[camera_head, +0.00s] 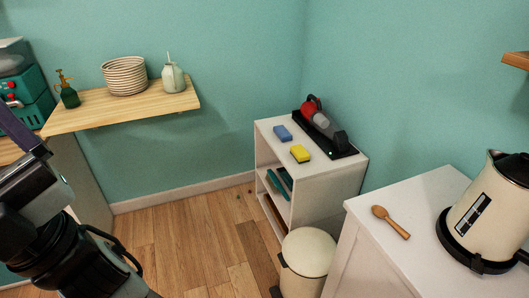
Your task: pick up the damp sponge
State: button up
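Two sponges lie apart on top of a small white shelf unit (272,136) in the corner. One is a blue sponge (283,133), towards the back left. The other is a yellow sponge (300,153) with a darker underside, nearer the front. I cannot tell from their look which one is damp. Part of my arm shows at the lower left, far from both sponges. My gripper's fingers cannot be made out in this view.
A red and black handheld vacuum (318,121) on a black base stands behind the sponges. A cream bin (308,254) stands in front of the shelf unit. At right, a white cabinet holds a wooden spoon (391,222) and kettle (487,212).

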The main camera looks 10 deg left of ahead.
aim_at(299, 153)
jog(key=i+j, duration=0.15)
jog(key=i, duration=0.25)
jog(key=i+j+z, duration=0.15)
jog(key=i, duration=0.3)
jog(key=i+j, duration=0.25)
jog(key=i, duration=0.15)
jog(key=z, duration=0.05)
